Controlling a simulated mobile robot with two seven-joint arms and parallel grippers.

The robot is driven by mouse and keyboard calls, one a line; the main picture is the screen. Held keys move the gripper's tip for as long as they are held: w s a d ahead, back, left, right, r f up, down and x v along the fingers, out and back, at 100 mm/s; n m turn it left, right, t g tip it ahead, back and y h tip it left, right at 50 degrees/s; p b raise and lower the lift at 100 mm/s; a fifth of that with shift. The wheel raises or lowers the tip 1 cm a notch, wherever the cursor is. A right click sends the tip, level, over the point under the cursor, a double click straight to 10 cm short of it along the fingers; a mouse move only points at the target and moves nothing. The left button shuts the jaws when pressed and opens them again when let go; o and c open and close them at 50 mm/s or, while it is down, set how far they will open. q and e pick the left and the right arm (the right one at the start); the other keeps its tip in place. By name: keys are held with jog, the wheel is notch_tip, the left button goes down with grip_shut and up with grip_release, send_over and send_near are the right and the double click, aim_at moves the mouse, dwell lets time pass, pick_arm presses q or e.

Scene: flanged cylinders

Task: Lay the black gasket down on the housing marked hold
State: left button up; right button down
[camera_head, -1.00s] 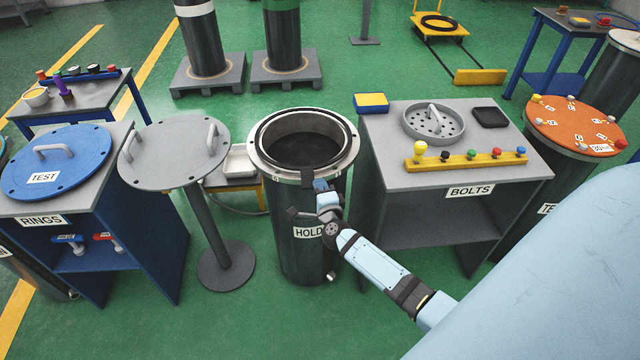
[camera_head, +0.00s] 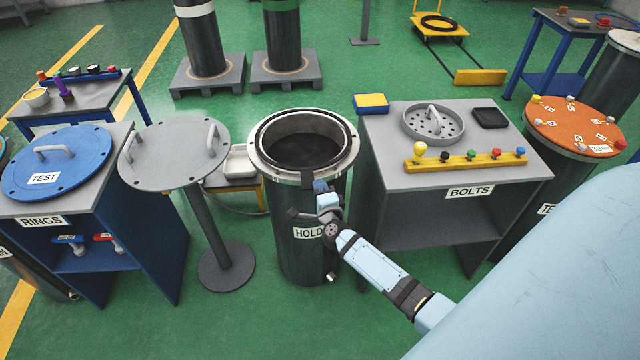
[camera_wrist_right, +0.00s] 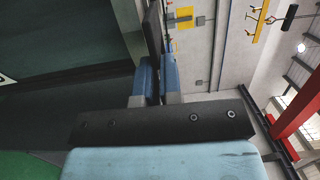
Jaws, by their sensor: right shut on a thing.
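The housing marked HOLD (camera_head: 295,235) is an upright dark cylinder with a pale steel flange, standing in the middle of the head view. The black gasket (camera_head: 257,137) shows as a thin dark ring at the housing's mouth, roughly lined up with the flange. Whether it touches the flange or hangs just above it, I cannot tell. My right gripper (camera_head: 320,187) is at the housing's near rim. In the right wrist view its blue fingers (camera_wrist_right: 157,82) are shut on the black gasket's edge (camera_wrist_right: 152,35). My left gripper is not in view.
A grey round plate on a stand (camera_head: 175,155) is close on the left, beside the RINGS bench (camera_head: 110,185). Green floor is open in front.

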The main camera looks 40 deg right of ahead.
jog(key=shift+f+b, duration=0.3)
jog(key=shift+f, duration=0.05)
jog(key=c, duration=1.2)
grip_release()
jog(key=shift+s, duration=0.15)
jog(key=p+v, duration=0.1)
jog(key=v, duration=0.6)
jog(key=shift+p, duration=0.35)
jog(key=s+a+r+n+g+y+p, duration=0.3)
jog(key=s+a+n, duration=0.6)
jog(key=n, duration=0.3)
jog(key=s+a+r+n+g+y+p, duration=0.2)
jog(key=s+a+r+n+y+p, duration=0.2)
jog(key=s+a+n, duration=0.5)
jog(key=s+n+y+p, duration=0.2)
jog(key=n+y, duration=0.1)
jog(key=n, duration=0.1)
jog(key=shift+s+r+g, duration=0.3)
jog(key=shift+r+g, duration=0.1)
